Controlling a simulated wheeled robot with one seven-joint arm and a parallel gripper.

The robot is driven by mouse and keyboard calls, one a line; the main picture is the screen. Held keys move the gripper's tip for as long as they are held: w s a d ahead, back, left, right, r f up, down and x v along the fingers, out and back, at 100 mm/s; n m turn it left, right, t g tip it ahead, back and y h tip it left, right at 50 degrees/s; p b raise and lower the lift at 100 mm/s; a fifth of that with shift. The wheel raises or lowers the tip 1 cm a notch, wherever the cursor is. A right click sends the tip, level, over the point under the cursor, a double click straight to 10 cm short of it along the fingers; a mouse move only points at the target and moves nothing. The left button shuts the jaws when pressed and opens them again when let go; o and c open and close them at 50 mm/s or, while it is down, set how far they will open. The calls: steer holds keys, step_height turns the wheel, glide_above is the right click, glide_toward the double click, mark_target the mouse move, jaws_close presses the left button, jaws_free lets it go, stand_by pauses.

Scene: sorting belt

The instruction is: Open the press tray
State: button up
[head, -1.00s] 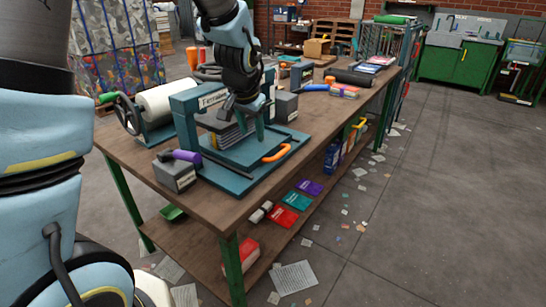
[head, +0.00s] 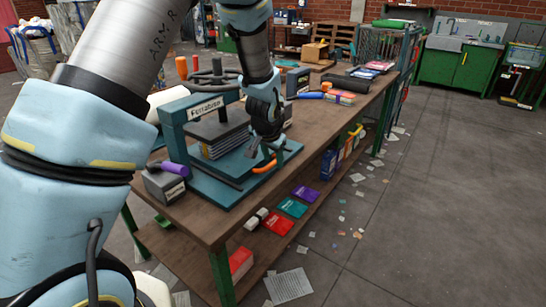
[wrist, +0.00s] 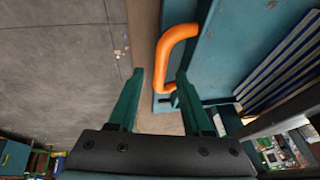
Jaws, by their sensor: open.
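The teal press (head: 172,130), with a dark wheel on top, stands on the workbench. A stack of layered sheets (head: 222,146) lies under its dark plate. The teal press tray (head: 214,188) has an orange handle (head: 264,167) at its front right edge. My gripper (head: 256,155) is just above the handle in the head view. In the wrist view my gripper (wrist: 160,76) has its two green fingers apart and empty. The orange handle (wrist: 172,52) shows just beyond the fingertips, closer to the right one. I cannot tell whether any finger touches it.
A grey box with a purple-handled tool (head: 170,170) sits left of the press. The brown workbench (head: 212,222) has a lower shelf with coloured packets (head: 293,207). Small boxes stand farther back. The grey floor (head: 430,190) to the right is open, with paper scraps.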

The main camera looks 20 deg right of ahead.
steer(key=shift+w+f, duration=0.1)
steer(key=shift+f, duration=0.05)
steer(key=shift+c, duration=0.2)
jaws_close()
stand_by(1.2)
